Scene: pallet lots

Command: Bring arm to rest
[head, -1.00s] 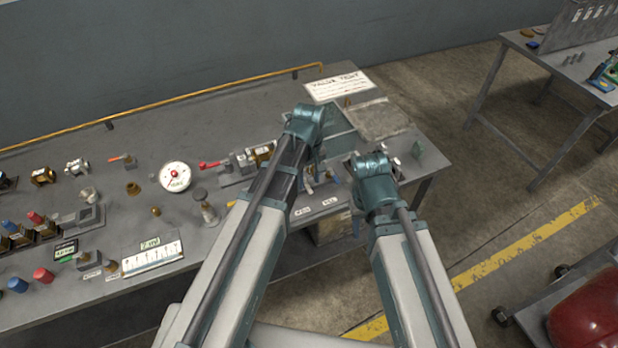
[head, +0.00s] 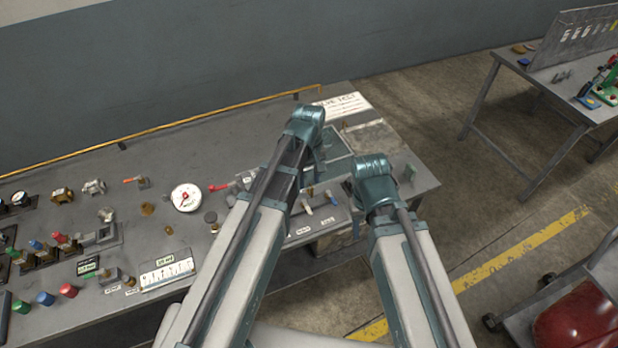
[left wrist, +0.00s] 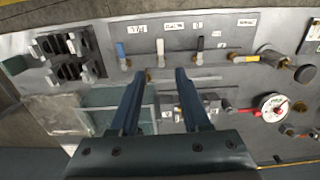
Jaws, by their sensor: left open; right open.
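My left gripper (head: 312,170) is above the right part of the grey workbench (head: 120,180). Its jaws are mostly hidden by my arm in the head view. In the left wrist view the left gripper (left wrist: 162,78) has two dark fingers apart with nothing between them, pointing at the bench top and its row of small valves. My right gripper (head: 374,195) hangs near the bench's front right corner; its fingertips are hidden behind its teal wrist. I see nothing held by it.
A white-faced gauge (head: 186,197), a scale plate (head: 167,271) and several small fittings stand on the bench's left. A yellow rail (head: 200,116) runs along its back. A second table (head: 530,70) stands at far right. A red object (head: 572,322) lies on a cart at lower right.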

